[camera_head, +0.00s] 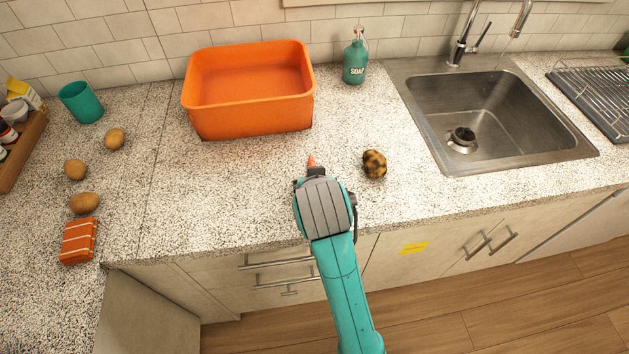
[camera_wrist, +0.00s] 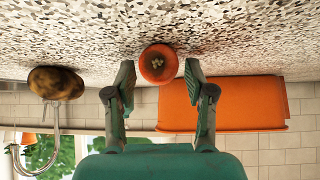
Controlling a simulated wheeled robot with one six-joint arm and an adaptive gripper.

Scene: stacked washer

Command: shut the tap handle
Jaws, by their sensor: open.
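The silver tap (camera_head: 457,52) stands behind the sink at the upper right, with its thin lever handle (camera_head: 482,37) tilted up to the right. The spout (camera_head: 521,18) hangs over the basin; I cannot clearly tell whether water runs from it. My gripper (camera_head: 312,174) is low over the counter, well left of the tap, mostly hidden behind my wrist. In the wrist view, which looks upside down, my gripper (camera_wrist: 158,78) is open. A round orange thing (camera_wrist: 158,64), perhaps a carrot end, lies between and beyond its fingertips. The curved tap (camera_wrist: 45,150) shows at lower left.
A large orange tub (camera_head: 250,110) stands behind my gripper. A spotted brown potato (camera_head: 374,164) lies right of it, and a green soap bottle (camera_head: 355,62) stands at the back. The sink (camera_head: 475,105) and a dish rack (camera_head: 597,95) are on the right. Several potatoes lie at left.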

